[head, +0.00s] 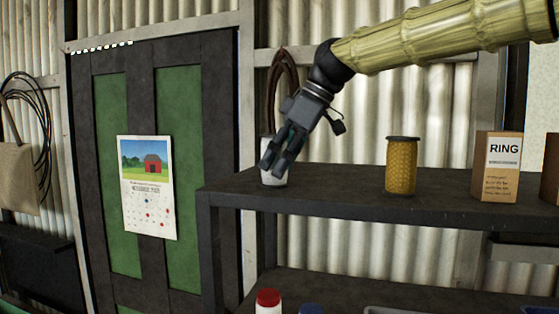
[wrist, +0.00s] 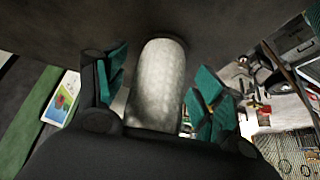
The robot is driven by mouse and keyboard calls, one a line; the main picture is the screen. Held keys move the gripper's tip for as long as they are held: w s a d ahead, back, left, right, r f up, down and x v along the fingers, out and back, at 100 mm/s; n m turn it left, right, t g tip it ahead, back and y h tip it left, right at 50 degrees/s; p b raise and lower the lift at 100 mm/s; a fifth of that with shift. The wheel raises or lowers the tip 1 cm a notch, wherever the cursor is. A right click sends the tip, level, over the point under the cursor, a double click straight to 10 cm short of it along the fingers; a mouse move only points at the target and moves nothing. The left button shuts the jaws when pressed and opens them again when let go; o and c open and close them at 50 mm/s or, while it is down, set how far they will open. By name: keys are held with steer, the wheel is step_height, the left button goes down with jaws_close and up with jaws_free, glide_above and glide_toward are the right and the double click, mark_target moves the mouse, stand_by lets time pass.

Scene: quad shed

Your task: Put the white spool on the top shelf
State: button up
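The white spool (head: 267,151) stands upright at the left end of the dark top shelf (head: 340,189) in the head view. My gripper (head: 274,170) reaches down to it from the upper right and covers part of its front. In the wrist view the spool (wrist: 157,85) is between the two green-padded fingers of my gripper (wrist: 162,80). Gaps show between the spool and the fingers on both sides, so the gripper looks open around it. The spool's far end meets the dark shelf surface (wrist: 230,25).
A yellow spool (head: 401,167) and a RING box (head: 497,168) stand farther right on the top shelf, with bare shelf between the two spools. Below, a red-capped white bottle (head: 268,301) stands. A green door with a calendar (head: 147,187) is at left.

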steer(key=b+v, duration=0.3)
steer(key=v, duration=0.9)
steer(key=shift+b, duration=0.35)
